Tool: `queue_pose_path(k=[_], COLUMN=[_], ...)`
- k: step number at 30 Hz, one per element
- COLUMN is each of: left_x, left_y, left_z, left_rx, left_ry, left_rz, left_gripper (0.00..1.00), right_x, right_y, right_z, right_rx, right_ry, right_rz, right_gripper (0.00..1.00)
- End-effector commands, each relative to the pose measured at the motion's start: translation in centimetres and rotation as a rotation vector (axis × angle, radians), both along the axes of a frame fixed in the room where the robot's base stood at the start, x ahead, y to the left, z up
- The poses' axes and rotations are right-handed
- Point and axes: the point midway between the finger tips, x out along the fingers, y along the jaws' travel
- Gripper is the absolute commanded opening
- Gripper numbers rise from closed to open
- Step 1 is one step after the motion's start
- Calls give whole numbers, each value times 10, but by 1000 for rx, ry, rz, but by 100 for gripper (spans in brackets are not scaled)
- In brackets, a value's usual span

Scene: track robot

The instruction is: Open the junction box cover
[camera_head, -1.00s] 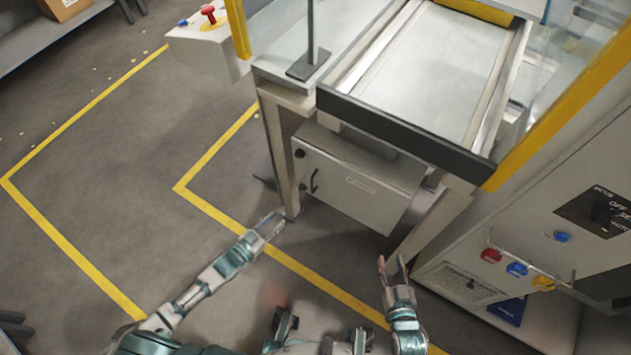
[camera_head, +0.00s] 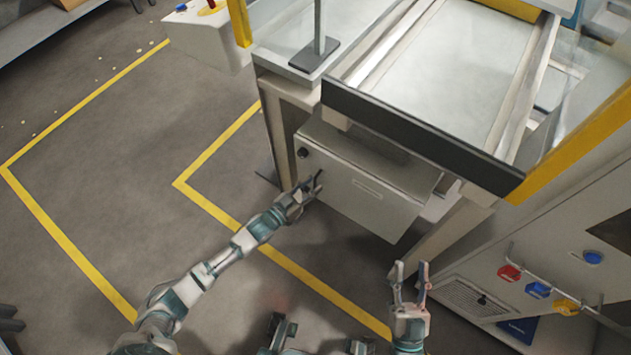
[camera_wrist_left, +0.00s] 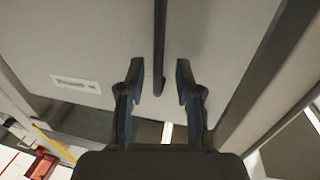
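The junction box (camera_head: 368,187) is a grey box below the machine's conveyor, and its cover looks closed. A dark bar handle (camera_wrist_left: 160,45) is on the cover. A dark round knob (camera_head: 303,152) sits near the cover's upper left corner. My left gripper (camera_head: 312,185) is at the handle, partly hiding it in the head view. In the left wrist view the left gripper (camera_wrist_left: 159,82) is open, with one finger on each side of the handle's end and gaps between. My right gripper (camera_head: 409,268) is open and empty, below and right of the box.
A machine leg (camera_head: 284,145) stands just left of the box. The black front edge (camera_head: 420,135) of the conveyor overhangs it. A cabinet with coloured padlocks (camera_head: 538,290) is at the right. The floor at the left is open.

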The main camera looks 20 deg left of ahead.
Motion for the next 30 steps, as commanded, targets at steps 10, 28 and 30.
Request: queue_pose_path(k=[10, 28, 30], left_x=[13, 12, 11], left_y=[-8, -7, -7], left_z=[1, 0, 1], left_rx=[0, 0, -1], left_ry=[0, 0, 1], left_rz=[-1, 2, 7], left_gripper=[35, 0, 0], right_x=[-7, -5, -3], right_y=[-1, -1, -1], right_z=[9, 8, 8], right_rx=[25, 23, 20], right_ry=[-74, -67, -57], right_rz=[-1, -1, -1], right_gripper=[40, 40, 40])
